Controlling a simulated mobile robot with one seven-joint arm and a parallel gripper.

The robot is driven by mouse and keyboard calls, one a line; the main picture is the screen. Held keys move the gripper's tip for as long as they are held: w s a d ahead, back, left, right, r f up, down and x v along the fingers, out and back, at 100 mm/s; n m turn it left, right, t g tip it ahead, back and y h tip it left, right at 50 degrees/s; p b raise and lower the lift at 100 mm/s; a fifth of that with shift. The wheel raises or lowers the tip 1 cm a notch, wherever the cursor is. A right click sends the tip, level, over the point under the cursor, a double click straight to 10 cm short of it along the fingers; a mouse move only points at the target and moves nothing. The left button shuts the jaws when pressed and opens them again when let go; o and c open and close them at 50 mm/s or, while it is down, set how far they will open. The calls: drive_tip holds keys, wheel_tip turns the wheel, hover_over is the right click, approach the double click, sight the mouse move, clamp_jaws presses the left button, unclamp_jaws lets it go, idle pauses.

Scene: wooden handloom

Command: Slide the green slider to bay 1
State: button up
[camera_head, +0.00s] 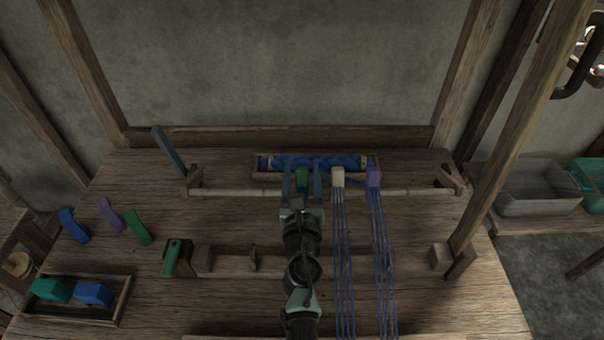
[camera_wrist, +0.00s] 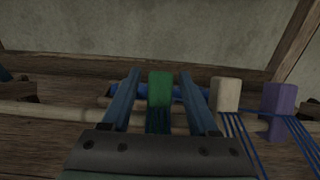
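The green slider (camera_head: 302,180) sits on the horizontal wooden rod (camera_head: 232,192), left of a cream slider (camera_head: 338,178) and a purple slider (camera_head: 373,177). My gripper (camera_head: 302,180) is open, with one blue finger on each side of the green slider. In the wrist view the green slider (camera_wrist: 160,88) stands between the fingertips (camera_wrist: 160,82), with a visible gap on both sides. Blue threads hang from the cream and purple sliders. My gripper covers the rod and threads below the green slider, and bay markings cannot be made out.
A tray with a blue roll (camera_head: 275,162) lies behind the rod. A tilted blue lever (camera_head: 168,150) stands at the rod's left end. Loose blue, purple and green (camera_head: 138,227) pieces lie at left, near a tray (camera_head: 122,300) of blocks. The rod is clear left of my gripper.

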clamp_jaws()
idle(1.2)
